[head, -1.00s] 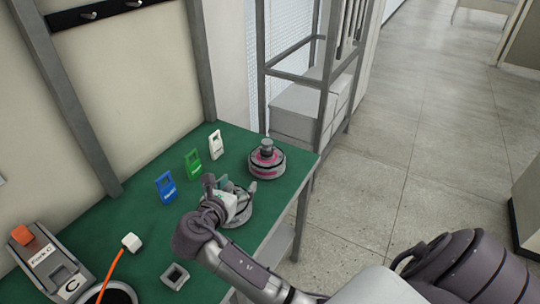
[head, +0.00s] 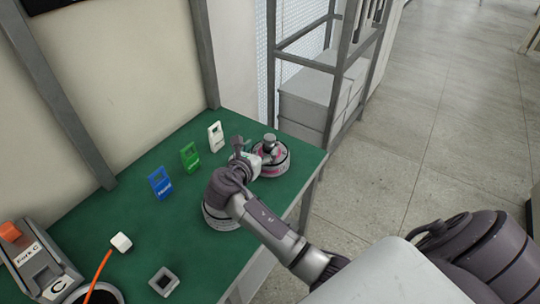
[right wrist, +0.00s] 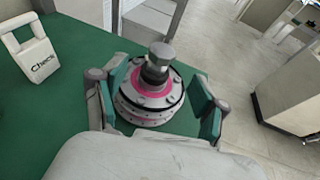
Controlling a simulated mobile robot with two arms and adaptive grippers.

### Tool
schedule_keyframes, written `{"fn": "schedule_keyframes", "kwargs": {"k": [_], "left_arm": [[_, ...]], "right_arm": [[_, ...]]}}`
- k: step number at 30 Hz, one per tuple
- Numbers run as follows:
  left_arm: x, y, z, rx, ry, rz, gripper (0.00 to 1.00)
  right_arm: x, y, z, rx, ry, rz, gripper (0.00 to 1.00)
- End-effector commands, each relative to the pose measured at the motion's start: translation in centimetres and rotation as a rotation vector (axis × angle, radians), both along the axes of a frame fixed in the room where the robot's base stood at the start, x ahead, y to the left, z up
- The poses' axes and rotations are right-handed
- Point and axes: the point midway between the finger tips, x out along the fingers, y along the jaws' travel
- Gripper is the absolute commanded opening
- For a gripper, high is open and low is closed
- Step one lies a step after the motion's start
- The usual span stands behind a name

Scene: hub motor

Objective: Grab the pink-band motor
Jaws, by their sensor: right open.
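The pink-band motor (head: 272,155) is a round grey hub with a pink ring and a dark shaft cap on top. It stands upright near the far right corner of the green table. It also shows in the right wrist view (right wrist: 150,92). My right gripper (head: 254,158) is at the motor's near left side. In the right wrist view its open fingers (right wrist: 160,105) are on the motor's left and right, with a gap at the right finger; contact on the left is unclear. A second round motor (head: 220,215) is partly hidden under my right arm. My left gripper is not in view.
Blue (head: 160,183), green (head: 189,157) and white (head: 216,137) tags stand in a row at the back of the green table (head: 130,205). A Fork C device (head: 35,265), an orange cable and a small square block (head: 163,281) are nearer. A metal rack (head: 310,90) stands beyond the table.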

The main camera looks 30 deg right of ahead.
Motion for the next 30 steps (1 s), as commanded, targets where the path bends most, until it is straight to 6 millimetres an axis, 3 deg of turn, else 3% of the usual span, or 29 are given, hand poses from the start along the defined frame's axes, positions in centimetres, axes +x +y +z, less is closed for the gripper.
{"fn": "schedule_keyframes", "kwargs": {"k": [16,25,26,30], "left_arm": [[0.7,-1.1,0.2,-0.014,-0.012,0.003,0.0],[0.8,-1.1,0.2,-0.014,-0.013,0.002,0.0],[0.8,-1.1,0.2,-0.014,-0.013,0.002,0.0],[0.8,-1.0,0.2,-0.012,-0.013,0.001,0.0]], "right_arm": [[3.3,-5.1,-1.9,0.0,0.0,-0.001,0.72],[3.7,-5.6,-2.1,0.001,0.0,0.0,0.72],[3.7,-5.6,-2.1,0.001,0.0,0.0,0.71],[3.7,-5.6,-2.1,0.001,0.0,0.0,0.47]]}}
